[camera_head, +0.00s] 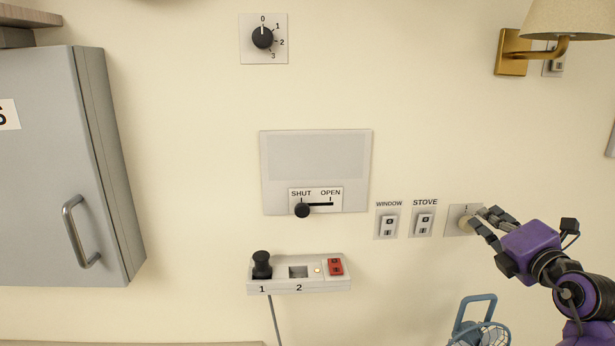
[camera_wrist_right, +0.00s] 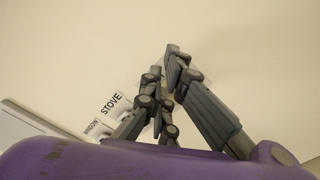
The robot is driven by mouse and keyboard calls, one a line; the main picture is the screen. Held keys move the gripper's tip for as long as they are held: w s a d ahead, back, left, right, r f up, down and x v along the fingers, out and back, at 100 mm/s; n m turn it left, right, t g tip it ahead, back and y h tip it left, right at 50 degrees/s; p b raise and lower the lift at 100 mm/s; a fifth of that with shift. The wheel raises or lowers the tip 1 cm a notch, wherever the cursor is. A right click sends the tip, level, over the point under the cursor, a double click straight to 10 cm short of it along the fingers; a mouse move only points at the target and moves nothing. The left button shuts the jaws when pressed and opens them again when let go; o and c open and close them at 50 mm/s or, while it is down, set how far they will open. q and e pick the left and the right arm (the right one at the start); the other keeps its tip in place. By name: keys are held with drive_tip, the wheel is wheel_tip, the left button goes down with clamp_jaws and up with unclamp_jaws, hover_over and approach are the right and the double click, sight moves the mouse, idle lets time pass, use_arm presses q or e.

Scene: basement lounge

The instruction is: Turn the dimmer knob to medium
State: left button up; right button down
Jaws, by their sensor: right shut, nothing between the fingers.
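A round cream knob (camera_head: 465,222) sits on a small pale wall plate (camera_head: 453,213) to the right of the STOVE switch, with a small mark above it. It carries no readable label and is partly hidden by my right gripper. My right gripper (camera_head: 476,217) is at this knob, its fingertips at the knob's right side. Its fingers are shut with nothing held; I cannot tell whether they touch the knob. In the right wrist view the gripper (camera_wrist_right: 174,62) shows its fingers converging, and the knob is hidden. My left gripper is out of view.
A black dial (camera_head: 263,38) marked 0 to 3 is higher up, pointing to 0. WINDOW (camera_head: 387,223) and STOVE (camera_head: 423,222) switches are left of my gripper. A SHUT/OPEN slider panel (camera_head: 315,165), a control box (camera_head: 300,286), grey cabinet (camera_head: 50,180) and wall lamp (camera_head: 570,22) surround.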

drive_tip(key=s, duration=0.3)
drive_tip(key=s+d, duration=0.1)
drive_tip(key=shift+s+f, duration=0.25)
drive_tip(key=shift+s, duration=0.15)
